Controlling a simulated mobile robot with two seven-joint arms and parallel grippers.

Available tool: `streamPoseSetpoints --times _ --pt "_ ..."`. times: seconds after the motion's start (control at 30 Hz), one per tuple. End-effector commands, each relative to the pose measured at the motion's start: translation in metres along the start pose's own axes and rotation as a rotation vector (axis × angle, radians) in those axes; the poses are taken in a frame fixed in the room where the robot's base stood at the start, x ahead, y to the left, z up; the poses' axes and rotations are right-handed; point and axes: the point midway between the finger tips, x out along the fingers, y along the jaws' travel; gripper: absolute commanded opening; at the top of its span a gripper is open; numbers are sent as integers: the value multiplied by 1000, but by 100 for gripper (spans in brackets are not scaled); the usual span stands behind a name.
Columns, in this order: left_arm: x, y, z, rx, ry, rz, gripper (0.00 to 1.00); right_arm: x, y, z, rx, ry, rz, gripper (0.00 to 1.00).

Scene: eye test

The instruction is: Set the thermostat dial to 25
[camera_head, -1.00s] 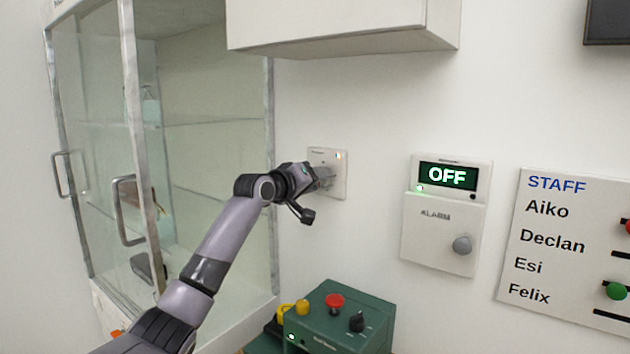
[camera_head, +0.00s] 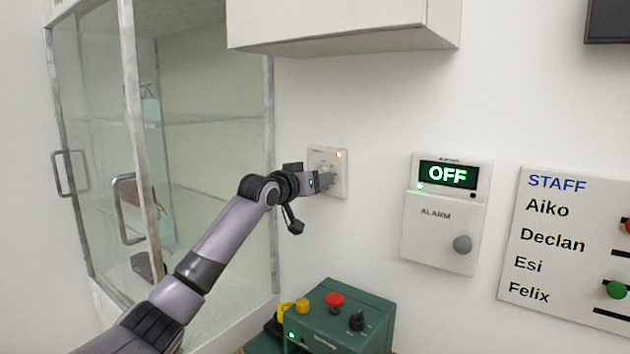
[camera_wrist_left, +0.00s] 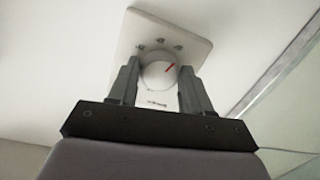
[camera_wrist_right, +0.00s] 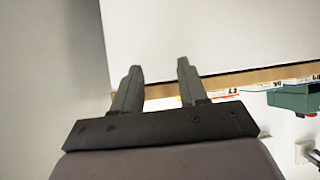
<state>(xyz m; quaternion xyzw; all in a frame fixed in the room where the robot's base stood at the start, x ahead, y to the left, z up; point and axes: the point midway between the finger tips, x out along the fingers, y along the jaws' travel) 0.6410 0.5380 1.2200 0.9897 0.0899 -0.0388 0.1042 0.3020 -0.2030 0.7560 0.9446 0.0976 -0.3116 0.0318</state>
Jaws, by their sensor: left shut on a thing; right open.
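The thermostat is a white wall plate (camera_head: 341,188) with a small light in its top right corner; it also fills the top of the left wrist view (camera_wrist_left: 190,42). Its round white dial (camera_wrist_left: 160,73) has a red pointer mark that slants to the upper right in that view. Marks around the dial are too small to read. My left gripper (camera_head: 327,180) is at the plate, with one finger on each side of the dial, shut on it. The fingers partly hide the dial in the head view. My right gripper (camera_wrist_right: 160,67) is open and empty, away from the thermostat.
A glass cabinet (camera_head: 200,124) stands left of the thermostat, and a wall cupboard (camera_head: 345,42) hangs above. An alarm box (camera_head: 432,240) reading OFF and a staff board (camera_head: 540,285) are to the right. A green control box (camera_head: 365,335) is below.

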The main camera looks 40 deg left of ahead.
Motion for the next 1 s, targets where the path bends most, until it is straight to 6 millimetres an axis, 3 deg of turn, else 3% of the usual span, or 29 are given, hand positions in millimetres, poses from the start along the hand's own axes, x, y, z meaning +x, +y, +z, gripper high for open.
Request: streamPoseSetpoints --times 0.37,0.4,0.43,0.47,0.77,1.0 --pt "0 0 0 10 -1 -2 18 0 0 0 0 0 0 43" --pt "0 0 0 10 -1 -2 62 0 0 0 0 0 0 43" --pt "0 0 0 9 -1 -2 72 0 0 0 0 0 0 43" --pt "0 0 0 9 -1 -2 74 0 0 0 0 0 0 43" --pt "-1 0 0 6 0 -1 74 0 0 0 0 0 0 43" --pt "-17 -1 2 8 1 -1 74 5 0 7 0 0 0 43"
